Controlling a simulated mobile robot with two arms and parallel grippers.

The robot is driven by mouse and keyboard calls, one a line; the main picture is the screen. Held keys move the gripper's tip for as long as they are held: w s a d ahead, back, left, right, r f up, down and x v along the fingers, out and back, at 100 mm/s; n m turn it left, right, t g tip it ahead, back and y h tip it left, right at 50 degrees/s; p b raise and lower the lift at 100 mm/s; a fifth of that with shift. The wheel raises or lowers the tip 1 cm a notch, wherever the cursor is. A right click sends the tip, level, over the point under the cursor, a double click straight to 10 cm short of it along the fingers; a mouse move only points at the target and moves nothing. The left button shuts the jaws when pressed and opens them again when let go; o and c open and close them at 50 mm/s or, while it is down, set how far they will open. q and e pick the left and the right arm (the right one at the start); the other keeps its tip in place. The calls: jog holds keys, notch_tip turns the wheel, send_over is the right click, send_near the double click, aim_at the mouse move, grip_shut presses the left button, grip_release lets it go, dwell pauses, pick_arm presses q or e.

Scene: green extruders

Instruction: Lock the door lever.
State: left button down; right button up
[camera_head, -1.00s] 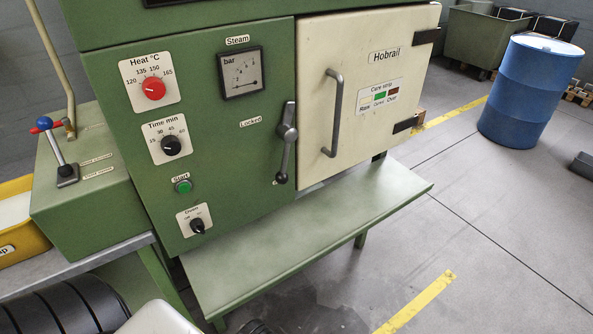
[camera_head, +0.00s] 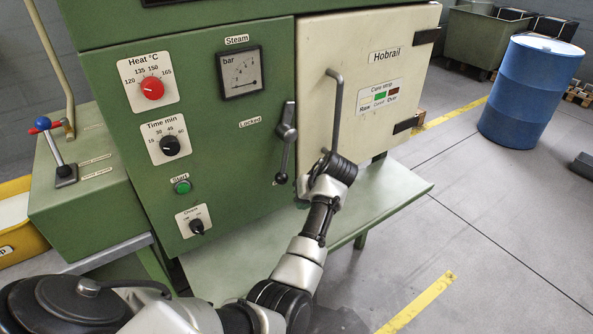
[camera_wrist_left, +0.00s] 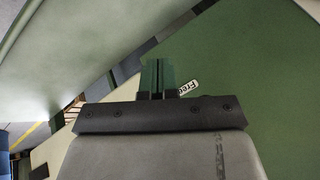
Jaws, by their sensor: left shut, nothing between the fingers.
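The door lever (camera_head: 287,132) is a dark grey handle on the green panel beside the cream door (camera_head: 375,85). It hangs down from its pivot, and the door looks closed. A "Locked" label (camera_head: 250,122) sits left of the pivot. My left gripper (camera_head: 303,188) is just right of the lever's lower end, in front of the door's lower left edge, partly hidden by my wrist. In the left wrist view its fingers (camera_wrist_left: 157,78) are shut and empty, near a partly covered "Free" label (camera_wrist_left: 188,88). Contact with the lever cannot be told. My right gripper is out of view.
A curved grey door handle (camera_head: 335,105) stands out above my left wrist. A green shelf (camera_head: 235,260) juts out below the panel. A pressure gauge (camera_head: 240,73) and several knobs are on the left. A blue drum (camera_head: 530,90) stands on open floor at right.

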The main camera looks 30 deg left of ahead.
aim_at(286, 146)
pick_arm(q)
jog(key=w+d+r+n, duration=0.1)
jog(key=w+d+r, duration=0.1)
jog(key=r, duration=0.5)
jog(key=w+d+r+n+g, duration=0.1)
jog(key=w+r, duration=0.4)
jog(key=r, duration=0.3)
jog(key=shift+d+r+n, duration=0.2)
jog(key=shift+d+n, duration=0.1)
jog(key=shift+d, duration=0.1)
jog(key=s+a+f+p, duration=0.3)
jog(key=s+a+f, duration=0.1)
jog(key=a+f, duration=0.4)
jog(key=shift+f, duration=0.6)
